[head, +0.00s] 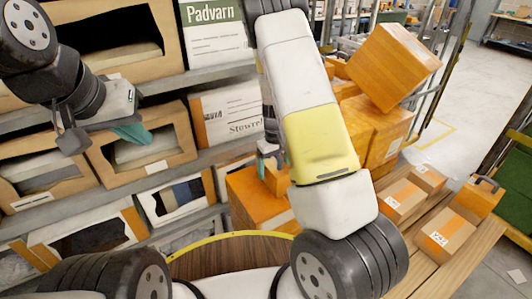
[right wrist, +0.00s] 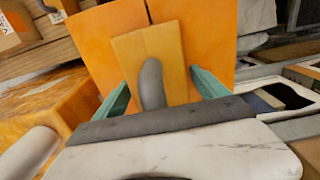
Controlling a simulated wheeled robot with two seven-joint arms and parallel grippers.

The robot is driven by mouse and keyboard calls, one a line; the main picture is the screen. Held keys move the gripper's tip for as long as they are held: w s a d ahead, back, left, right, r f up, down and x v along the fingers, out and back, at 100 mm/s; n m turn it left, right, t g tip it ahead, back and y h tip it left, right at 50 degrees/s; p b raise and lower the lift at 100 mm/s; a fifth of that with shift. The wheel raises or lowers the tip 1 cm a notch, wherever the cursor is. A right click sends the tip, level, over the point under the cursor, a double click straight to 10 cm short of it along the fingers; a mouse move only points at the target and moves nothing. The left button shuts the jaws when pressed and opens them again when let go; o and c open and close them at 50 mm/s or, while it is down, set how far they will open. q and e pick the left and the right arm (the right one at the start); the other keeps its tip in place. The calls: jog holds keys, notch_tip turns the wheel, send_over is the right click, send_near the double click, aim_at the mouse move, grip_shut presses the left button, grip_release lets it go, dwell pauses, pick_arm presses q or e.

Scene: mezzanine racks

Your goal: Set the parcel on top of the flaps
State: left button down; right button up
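The parcel (right wrist: 175,45) is a small tan-orange box with a curved grey handle (right wrist: 152,82). In the right wrist view it lies over the closed orange flaps (right wrist: 215,30) of a larger carton, across their seam; contact underneath is hidden. My right gripper (right wrist: 160,80) has its teal fingers spread on either side of the parcel and handle, with narrow gaps. In the head view the parcel (head: 277,180) shows on the big carton (head: 258,205), partly behind my right arm. My left gripper (head: 102,137) is open and empty before the shelves at the left.
Shelves with open-fronted boxes (head: 150,160) fill the left. Orange cartons (head: 392,65) are stacked behind my right arm. Smaller parcels (head: 445,235) lie on a wooden surface (head: 482,245) at the right, one with a grey handle. Clear floor (head: 485,100) shows at the upper right.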

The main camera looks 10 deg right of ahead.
jog(key=shift+r, duration=0.1)
notch_tip(320, 180, up, 12)
jog(key=shift+f, duration=0.1)
jog(key=s+a+r+m+t+y, duration=0.1)
jog(key=s+r+t+y, duration=0.1)
jog(key=s+r, duration=0.5)
jog(key=s+a+r+m+t+y, duration=0.1)
jog(key=s+r, duration=0.4)
jog(key=r, duration=0.5)
jog(key=s+r+m+t, duration=0.1)
jog(key=s+r+t, duration=0.2)
jog(key=s, duration=0.9)
jog(key=shift+s+r+h, duration=0.15)
jog(key=shift+r+h, duration=0.25)
jog(key=shift+r, duration=1)
jog(key=shift+a, duration=0.1)
